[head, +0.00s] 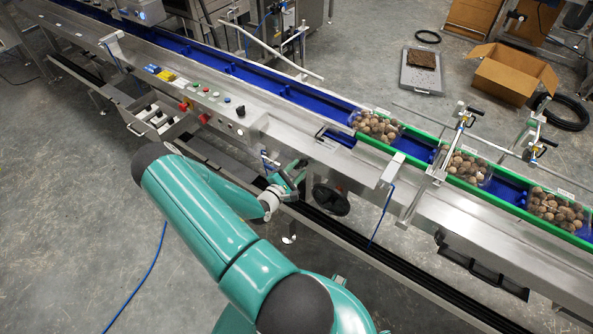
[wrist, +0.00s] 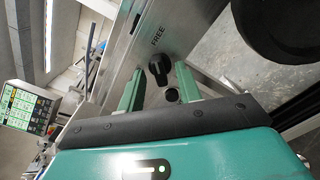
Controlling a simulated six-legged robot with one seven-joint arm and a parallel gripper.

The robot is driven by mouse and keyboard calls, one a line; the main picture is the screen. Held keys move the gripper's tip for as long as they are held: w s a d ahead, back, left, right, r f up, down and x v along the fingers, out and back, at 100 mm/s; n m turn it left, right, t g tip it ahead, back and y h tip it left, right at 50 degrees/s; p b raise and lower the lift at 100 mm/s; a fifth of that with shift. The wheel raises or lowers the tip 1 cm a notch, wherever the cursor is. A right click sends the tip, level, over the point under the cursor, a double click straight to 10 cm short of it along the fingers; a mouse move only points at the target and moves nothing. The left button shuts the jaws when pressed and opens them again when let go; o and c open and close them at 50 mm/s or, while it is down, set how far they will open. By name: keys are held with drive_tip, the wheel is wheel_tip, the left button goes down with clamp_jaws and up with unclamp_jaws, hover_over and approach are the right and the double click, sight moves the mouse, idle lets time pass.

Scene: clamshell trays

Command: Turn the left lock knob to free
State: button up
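A black lock knob (wrist: 158,68) is on the steel side face of the conveyor in the wrist view, with the word FREE (wrist: 158,35) printed beyond it. My gripper (wrist: 159,72) is open, with one green finger on each side of the knob. I cannot tell whether either fingertip touches it. A round dark part (wrist: 172,95) sits between the fingers, closer to the palm. In the head view my gripper (head: 291,180) is beside the conveyor's front side, and the knob is not distinguishable there.
A black handwheel (head: 331,200) is just right of my gripper; a large black round part (wrist: 285,25) shows in the wrist view. The conveyor (head: 450,205) carries clamshell trays (head: 376,125) of brown round items. A button panel (head: 205,97) is to the left. Front floor is mostly clear.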

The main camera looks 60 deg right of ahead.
drive_tip(key=w+a, duration=0.2)
drive_tip(key=a, duration=1.1)
drive_tip(key=shift+a, duration=0.35)
drive_tip(key=shift+w, duration=0.1)
drive_tip(key=w+a+r+m+g+y, duration=0.1)
drive_tip(key=w+a+r+m+y, duration=0.3)
drive_tip(key=a+r, duration=0.55)
drive_tip(key=w+a+r+m+g+y, duration=0.1)
drive_tip(key=a+r+m+y, duration=0.45)
drive_tip(key=r, duration=0.65)
drive_tip(key=s+a+r+n+t+y, duration=0.1)
drive_tip(key=a+r+t+y, duration=0.3)
drive_tip(key=a+r, duration=0.5)
drive_tip(key=s+a+r+n+t+y, duration=0.1)
drive_tip(key=a+r+t+y, duration=0.3)
drive_tip(key=a+r, duration=0.6)
drive_tip(key=shift+s+a+r+t, duration=0.2)
drive_tip(key=shift+s+r+t, duration=0.45)
drive_tip(key=shift+t, duration=0.55)
drive_tip(key=shift+s+d+f, duration=0.15)
drive_tip(key=shift+d, duration=0.1)
